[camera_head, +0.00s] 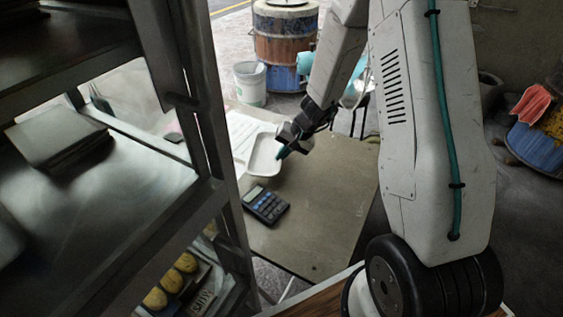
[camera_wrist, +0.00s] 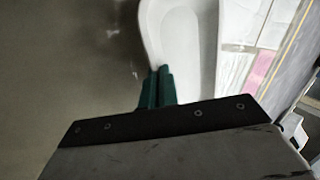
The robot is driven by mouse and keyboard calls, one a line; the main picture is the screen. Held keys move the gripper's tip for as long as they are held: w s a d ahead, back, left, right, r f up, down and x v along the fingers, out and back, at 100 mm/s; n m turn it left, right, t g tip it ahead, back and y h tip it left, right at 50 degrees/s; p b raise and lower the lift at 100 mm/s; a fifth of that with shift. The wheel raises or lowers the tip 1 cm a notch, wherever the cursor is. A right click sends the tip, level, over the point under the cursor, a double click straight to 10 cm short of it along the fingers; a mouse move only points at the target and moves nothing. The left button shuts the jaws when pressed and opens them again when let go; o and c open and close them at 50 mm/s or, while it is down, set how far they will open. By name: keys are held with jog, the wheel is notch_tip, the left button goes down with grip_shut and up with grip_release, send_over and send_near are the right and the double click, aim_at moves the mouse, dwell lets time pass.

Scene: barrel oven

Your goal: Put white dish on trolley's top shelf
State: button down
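The white dish (camera_head: 264,156) is a shallow rectangular dish at the table's far left part, beside papers. In the wrist view the dish (camera_wrist: 188,35) shows its rounded end and rim. My gripper (camera_head: 284,148) is at the dish's right edge. In the wrist view its two green fingers (camera_wrist: 157,87) are close together at the dish's rim and look shut on it. I cannot tell whether the dish is raised off the table. A metal shelf unit (camera_head: 205,200), seemingly the trolley, stands at the left, with a shelf surface (camera_head: 130,205) in view.
The table (camera_head: 325,200) holds a calculator (camera_head: 265,205) and papers (camera_head: 238,130). A dark block (camera_head: 55,135) lies on the shelf unit. Round yellowish items (camera_head: 172,280) sit lower in it. A barrel (camera_head: 284,45) and white bucket (camera_head: 250,83) stand behind.

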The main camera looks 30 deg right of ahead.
aim_at(282, 169)
jog(key=shift+f, duration=1.65)
jog(key=c, duration=2)
grip_release()
jog(key=shift+f, duration=0.15)
jog(key=shift+o, duration=0.2)
